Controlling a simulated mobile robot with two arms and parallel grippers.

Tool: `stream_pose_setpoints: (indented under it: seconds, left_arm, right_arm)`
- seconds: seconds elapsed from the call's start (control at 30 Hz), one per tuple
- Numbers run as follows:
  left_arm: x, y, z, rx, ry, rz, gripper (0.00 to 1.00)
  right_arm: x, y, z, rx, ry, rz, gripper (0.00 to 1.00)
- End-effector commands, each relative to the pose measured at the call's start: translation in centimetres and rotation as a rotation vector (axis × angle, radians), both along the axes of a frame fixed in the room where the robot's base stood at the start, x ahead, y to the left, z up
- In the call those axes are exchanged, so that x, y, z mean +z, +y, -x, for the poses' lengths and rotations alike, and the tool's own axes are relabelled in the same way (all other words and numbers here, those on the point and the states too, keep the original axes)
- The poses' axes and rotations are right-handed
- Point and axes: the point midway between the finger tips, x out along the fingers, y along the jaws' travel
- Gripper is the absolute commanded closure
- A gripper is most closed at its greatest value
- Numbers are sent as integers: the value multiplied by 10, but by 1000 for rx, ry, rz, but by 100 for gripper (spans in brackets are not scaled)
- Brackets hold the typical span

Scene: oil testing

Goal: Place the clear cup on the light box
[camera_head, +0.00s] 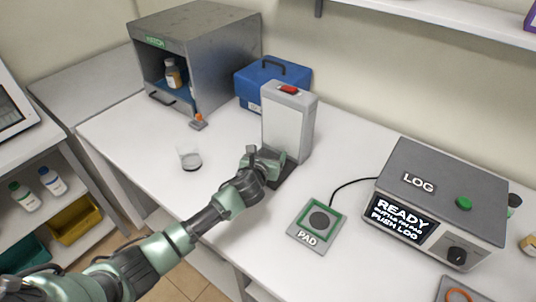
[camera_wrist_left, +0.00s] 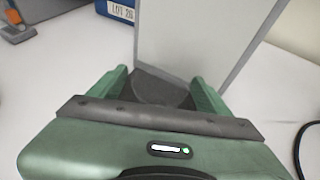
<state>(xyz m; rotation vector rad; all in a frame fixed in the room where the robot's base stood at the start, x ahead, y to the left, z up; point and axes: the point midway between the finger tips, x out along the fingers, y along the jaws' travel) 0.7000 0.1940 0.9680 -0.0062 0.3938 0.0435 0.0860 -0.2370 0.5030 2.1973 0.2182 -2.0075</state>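The clear cup (camera_head: 189,160) stands upright on the white table, left of my left forearm and apart from the gripper. The light box is a tall pale panel (camera_head: 287,122) with a red switch on top and a dark base at its front. My left gripper (camera_head: 265,160) is at the front of the light box, low over its base. In the left wrist view the gripper (camera_wrist_left: 162,85) has its two green fingers apart, with the dark rounded base (camera_wrist_left: 160,90) and the pale panel (camera_wrist_left: 200,35) showing beyond and between them. No cup shows between the fingers. My right gripper is not in view.
A grey metal cabinet (camera_head: 200,45) with a brown bottle (camera_head: 173,77) stands at the back left. A blue case (camera_head: 262,84) is behind the light box. A green-framed pad (camera_head: 318,220) and the LOG unit (camera_head: 437,200) are at right. An orange-topped item (camera_head: 198,122) lies near the cabinet.

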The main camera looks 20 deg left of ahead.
Motion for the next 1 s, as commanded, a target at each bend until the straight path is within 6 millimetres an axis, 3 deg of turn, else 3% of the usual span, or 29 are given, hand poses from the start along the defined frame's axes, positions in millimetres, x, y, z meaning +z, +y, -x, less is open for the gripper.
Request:
stream_pose_setpoints:
  seconds: [0.23, 0.37, 0.8, 1.0]
  left_arm:
    - [2, 0, 2, 0, -1, 0, 22]
    - [5, 0, 13, 0, 0, -1, 22]
    - [36, -4, 86, -2, -1, 0, 22]
    - [44, -5, 106, 0, -1, 0, 22]
  right_arm:
    - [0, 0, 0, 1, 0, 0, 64]
    - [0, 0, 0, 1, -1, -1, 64]
    - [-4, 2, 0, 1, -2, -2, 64]
    - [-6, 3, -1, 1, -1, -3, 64]
